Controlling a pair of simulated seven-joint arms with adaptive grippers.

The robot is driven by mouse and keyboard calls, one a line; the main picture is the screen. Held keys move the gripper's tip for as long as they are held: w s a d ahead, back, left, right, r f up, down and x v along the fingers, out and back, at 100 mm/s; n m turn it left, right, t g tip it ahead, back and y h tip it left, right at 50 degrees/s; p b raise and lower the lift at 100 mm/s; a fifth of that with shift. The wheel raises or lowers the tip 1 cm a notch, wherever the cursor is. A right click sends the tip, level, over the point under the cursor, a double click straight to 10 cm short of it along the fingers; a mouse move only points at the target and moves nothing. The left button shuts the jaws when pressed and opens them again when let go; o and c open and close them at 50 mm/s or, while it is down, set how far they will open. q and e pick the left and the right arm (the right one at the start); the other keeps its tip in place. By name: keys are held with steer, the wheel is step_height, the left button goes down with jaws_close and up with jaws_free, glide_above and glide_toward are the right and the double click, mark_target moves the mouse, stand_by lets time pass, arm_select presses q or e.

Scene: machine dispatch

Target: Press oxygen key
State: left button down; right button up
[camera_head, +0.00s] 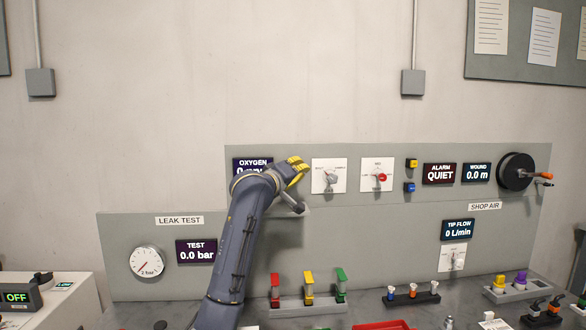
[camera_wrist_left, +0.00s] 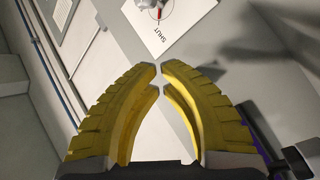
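The oxygen display (camera_head: 253,162) is on the upper left of the grey wall panel, its lower half covered by my left arm. No separate key labelled oxygen is visible; the arm hides the panel around the display. My left gripper (camera_head: 299,168) has yellow fingers and is in front of the panel, just right of the display. In the left wrist view its fingertips (camera_wrist_left: 160,70) nearly meet, with nothing between them. I cannot tell whether the fingers touch the panel. My right gripper is not in view.
A white dial plate (camera_head: 329,176) is just right of the gripper, then another with a red knob (camera_head: 380,177). A yellow button (camera_head: 411,163) and a blue button (camera_head: 409,187) are farther right. Red, yellow and green levers (camera_head: 308,288) stand on the bench below.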

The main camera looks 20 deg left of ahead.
arm_select(q)
steer(key=shift+s+d, duration=0.35)
steer(key=shift+s, duration=0.4)
steer(key=shift+s+d, duration=0.3)
steer(key=shift+s, duration=0.5)
steer(key=shift+s+d, duration=0.35)
steer(key=shift+s, duration=0.4)
